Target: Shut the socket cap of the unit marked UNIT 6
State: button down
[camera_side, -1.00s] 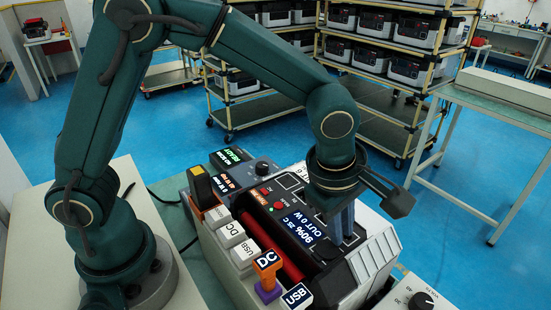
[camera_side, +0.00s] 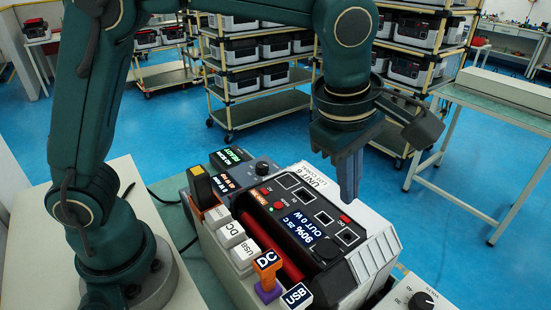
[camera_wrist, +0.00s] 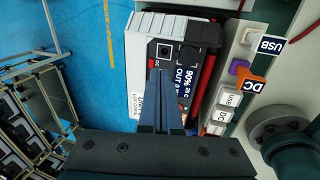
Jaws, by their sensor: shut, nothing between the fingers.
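The unit marked UNIT 6 (camera_side: 318,178) is a grey and white box with a dark top panel and a lit display (camera_side: 303,226). Several square sockets with pale frames run along the panel; one is near its right end (camera_side: 347,237). In the wrist view, the unit (camera_wrist: 143,28) shows a square-framed socket (camera_wrist: 164,50) with a dark round hole, just beyond my fingertips. I cannot clearly make out a separate cap or its angle. My gripper (camera_side: 347,200) is shut and empty, pointing down above the panel's far side; its fingers (camera_wrist: 161,72) hide part of the panel in the wrist view.
A red bar (camera_side: 278,250) runs along the unit's front. Beside it stand blocks labelled DC (camera_side: 266,260) and USB (camera_side: 297,296). A dark instrument (camera_side: 262,168) sits behind left, and a dial box (camera_side: 424,300) at front right.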

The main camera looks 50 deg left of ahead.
jog(key=w+v, duration=0.1)
jog(key=v, duration=0.5)
jog(key=shift+w+r, duration=0.2)
jog(key=s+a+r+m+t, duration=0.2)
jog(key=s+a+r, duration=0.1)
jog(key=s+a, duration=0.55)
jog(key=s+a+f+m, duration=0.4)
jog(key=f+m, duration=0.5)
jog(key=m, duration=0.6)
jog(key=shift+s+m+t, duration=0.4)
jog(key=shift+s, duration=0.15)
